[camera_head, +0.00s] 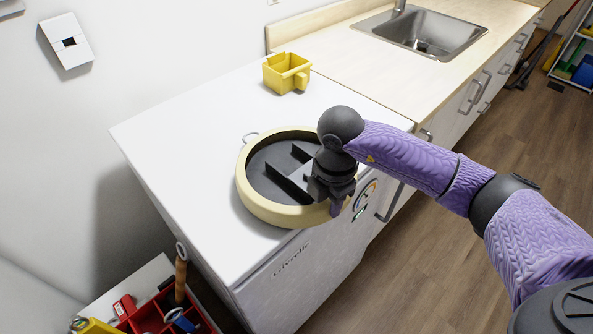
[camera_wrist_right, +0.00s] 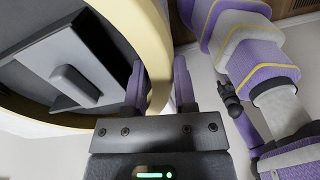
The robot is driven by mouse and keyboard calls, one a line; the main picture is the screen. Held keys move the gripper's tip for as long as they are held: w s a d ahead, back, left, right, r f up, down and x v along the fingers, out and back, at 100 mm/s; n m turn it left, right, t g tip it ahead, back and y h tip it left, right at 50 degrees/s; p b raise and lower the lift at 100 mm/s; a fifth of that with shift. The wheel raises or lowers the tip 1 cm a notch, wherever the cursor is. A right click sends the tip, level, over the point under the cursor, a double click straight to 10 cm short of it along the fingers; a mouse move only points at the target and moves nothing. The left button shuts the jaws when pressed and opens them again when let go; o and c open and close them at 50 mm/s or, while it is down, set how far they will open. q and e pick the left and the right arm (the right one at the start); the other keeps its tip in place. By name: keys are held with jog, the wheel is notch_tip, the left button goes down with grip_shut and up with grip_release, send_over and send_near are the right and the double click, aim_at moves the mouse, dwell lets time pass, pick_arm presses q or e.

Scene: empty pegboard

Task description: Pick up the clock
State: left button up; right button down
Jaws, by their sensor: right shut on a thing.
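The clock (camera_head: 262,208) is round, with a pale yellow rim and a dark recessed face with raised dark bars. It is at the white cabinet's front edge in the head view; whether it is lifted is hard to tell. My right gripper (camera_head: 337,204) is at the clock's right side and shut on its rim. In the right wrist view, the two purple fingers (camera_wrist_right: 157,75) are on either side of the yellow rim, and the clock (camera_wrist_right: 155,28) fills the upper left.
The white cabinet top (camera_head: 180,135) is mostly clear. A yellow cup-like block (camera_head: 285,75) stands at its back. A wooden counter with a sink (camera_head: 425,35) adjoins to the right. A red toolbox (camera_head: 155,315) is at the lower left.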

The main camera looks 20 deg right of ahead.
jog(key=shift+r, duration=0.15)
dwell(0.4)
notch_tip(320, 180, up, 10)
jog(key=p, duration=0.2)
dwell(1.1)
jog(key=shift+f, duration=0.2)
